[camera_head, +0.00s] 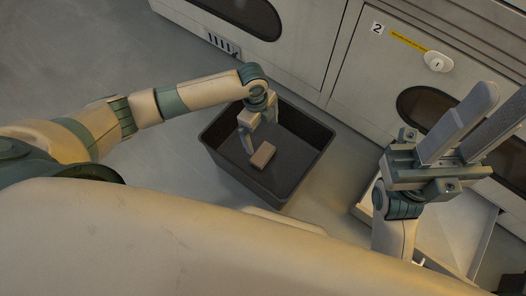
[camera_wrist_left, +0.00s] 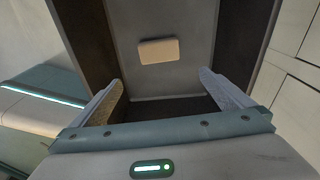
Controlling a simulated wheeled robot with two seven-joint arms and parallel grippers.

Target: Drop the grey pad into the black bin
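The grey pad (camera_head: 263,154), a small block that looks brownish here, is inside the outline of the black bin (camera_head: 227,171). My left gripper (camera_head: 258,134) points down over the bin with its fingers spread. In the left wrist view the pad (camera_wrist_left: 159,50) lies beyond the open fingertips, apart from both fingers, against the bin's floor (camera_wrist_left: 190,82). I cannot tell for sure whether it rests on the floor or is just above it. My right gripper (camera_head: 503,100) is raised at the right, its two fingers apart with nothing between them.
Pale cabinets with dark oval windows (camera_head: 424,107) stand behind the bin; one door bears a "2" label (camera_head: 377,28). A pale metal tray (camera_head: 462,237) lies below my right gripper. Grey floor is clear left of the bin.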

